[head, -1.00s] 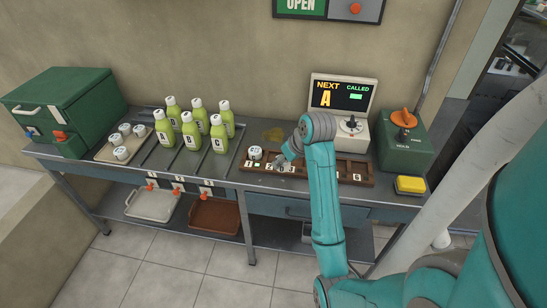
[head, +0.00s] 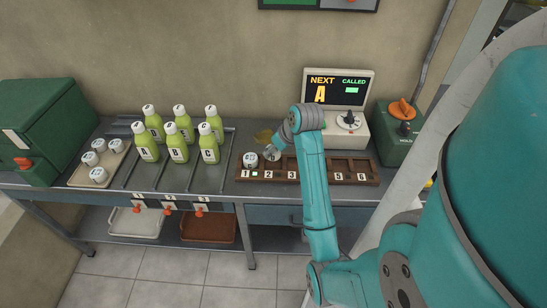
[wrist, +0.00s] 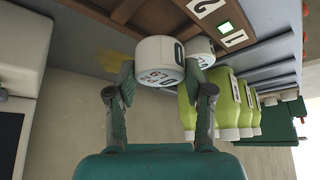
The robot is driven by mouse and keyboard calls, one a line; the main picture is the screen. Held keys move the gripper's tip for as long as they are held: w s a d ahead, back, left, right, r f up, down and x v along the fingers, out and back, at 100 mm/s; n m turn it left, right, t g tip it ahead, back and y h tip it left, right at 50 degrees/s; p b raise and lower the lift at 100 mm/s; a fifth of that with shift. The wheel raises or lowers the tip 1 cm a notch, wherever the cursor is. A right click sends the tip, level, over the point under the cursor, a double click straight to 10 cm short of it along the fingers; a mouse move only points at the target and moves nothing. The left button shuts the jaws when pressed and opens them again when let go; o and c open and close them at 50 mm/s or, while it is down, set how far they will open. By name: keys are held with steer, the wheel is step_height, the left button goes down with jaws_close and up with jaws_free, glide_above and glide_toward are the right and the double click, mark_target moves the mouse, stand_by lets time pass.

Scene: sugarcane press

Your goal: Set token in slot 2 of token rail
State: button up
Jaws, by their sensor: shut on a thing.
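My gripper (head: 271,154) is over the token rail (head: 374,171) near slot 2. It also shows in the wrist view (wrist: 158,80), with its two fingers on either side of a white round token (wrist: 160,60) with dark print on it. The held token (head: 272,153) is mostly covered by the gripper in the head view. Whether it touches the rail floor cannot be told. Another white token (head: 250,160) sits in slot 1, right beside the held one, and shows just behind it in the wrist view (wrist: 201,50). Slot labels 1, 2, 3, 5 and 6 show; my arm hides the middle.
Several green juice bottles (head: 178,145) stand left of the rail. Further left is a tray (head: 77,181) with white tokens. The NEXT A display (head: 337,92) stands behind the rail. A green box with an orange knob (head: 402,109) is to the right.

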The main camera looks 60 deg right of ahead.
mark_target(275, 158)
steer(key=shift+f, duration=2.15)
steer(key=o, duration=1.1)
steer(key=shift+f, duration=0.1)
